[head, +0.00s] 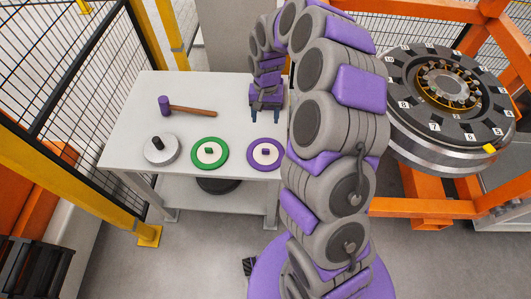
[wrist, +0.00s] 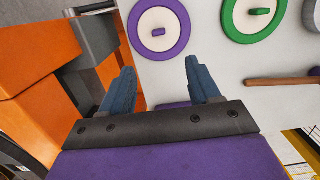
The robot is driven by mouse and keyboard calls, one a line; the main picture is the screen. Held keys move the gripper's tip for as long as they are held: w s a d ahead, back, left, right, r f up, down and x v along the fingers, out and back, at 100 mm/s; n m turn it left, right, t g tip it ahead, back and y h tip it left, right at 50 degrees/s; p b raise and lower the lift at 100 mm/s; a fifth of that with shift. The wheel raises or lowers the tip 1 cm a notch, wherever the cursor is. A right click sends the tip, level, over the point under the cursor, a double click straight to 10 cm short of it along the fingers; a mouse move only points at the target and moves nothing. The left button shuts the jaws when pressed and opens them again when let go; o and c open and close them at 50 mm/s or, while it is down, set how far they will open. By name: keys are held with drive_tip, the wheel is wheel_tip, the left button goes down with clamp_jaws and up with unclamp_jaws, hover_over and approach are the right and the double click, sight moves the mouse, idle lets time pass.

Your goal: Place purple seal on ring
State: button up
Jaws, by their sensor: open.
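The purple seal (head: 266,153), a purple disc with a pale centre and a small purple knob, lies flat on the white table near its right front edge. It also shows at the top of the wrist view (wrist: 178,17). My gripper (head: 265,118) is open and empty, above the table and behind the seal in the head view. Both blue fingers (wrist: 160,82) are apart in the wrist view, with the seal beyond them and not touched. The ring, seemingly the numbered round wheelset face (head: 400,88), stands at the right on an orange frame.
On the white table (head: 130,120) are a green seal (head: 209,147), a grey disc with a black knob (head: 166,151) and a purple-headed mallet (head: 190,110). A yellow block (head: 489,148) sits on the wheelset's edge. Black mesh fencing stands left and behind. Orange beams surround the wheelset.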

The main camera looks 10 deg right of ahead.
drive_tip(key=b, duration=0.2)
hover_over(266, 149)
drive_tip(key=f, duration=1.1)
drive_tip(key=shift+w+a+f, duration=0.2)
drive_tip(key=shift+w+a, duration=0.1)
drive_tip(key=shift+w, duration=0.05)
drive_tip(key=shift+d+f, duration=0.25)
drive_tip(key=shift+f, duration=0.75)
drive_tip(key=f, duration=0.1)
drive_tip(key=f+b, duration=0.1)
drive_tip(key=f, duration=0.2)
drive_tip(key=shift+s+f, duration=0.1)
drive_tip(key=shift+s, duration=0.2)
drive_tip(key=shift+c, duration=0.3)
clamp_jaws()
